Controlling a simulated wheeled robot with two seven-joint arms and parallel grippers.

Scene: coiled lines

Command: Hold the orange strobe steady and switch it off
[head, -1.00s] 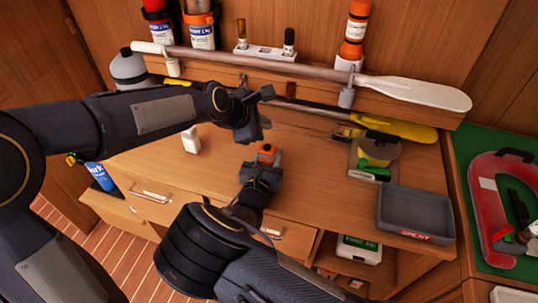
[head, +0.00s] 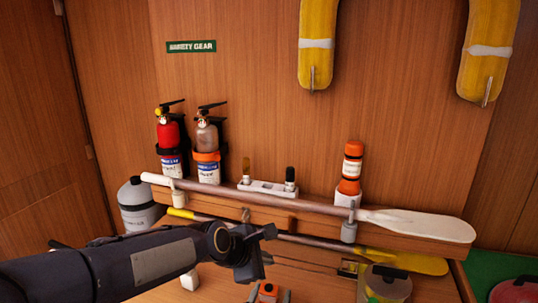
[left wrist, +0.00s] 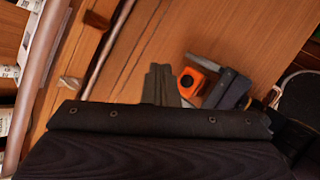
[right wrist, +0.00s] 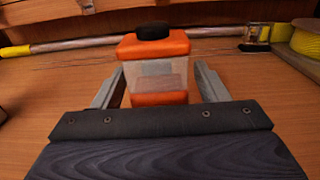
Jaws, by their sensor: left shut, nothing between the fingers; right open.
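The orange strobe (right wrist: 156,88) stands upright on the bench, with a clear middle band and a black button (right wrist: 154,31) on top. My right gripper (right wrist: 160,70) is open with one finger on each side of the strobe; a gap shows beside the right finger. In the head view only the strobe's top (head: 267,291) shows at the bottom edge. My left gripper (head: 258,258) is shut and empty, above and behind the strobe in that view. In the left wrist view its closed fingers (left wrist: 161,80) are just left of the strobe (left wrist: 196,80).
A wooden ledge behind carries a paddle (head: 410,224), two extinguishers (head: 207,165) and an orange canister (head: 350,175). A second, yellow-bladed paddle (head: 412,262) lies below. A yellow line spool (right wrist: 305,41) stands right of the strobe. Bare bench lies left of it.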

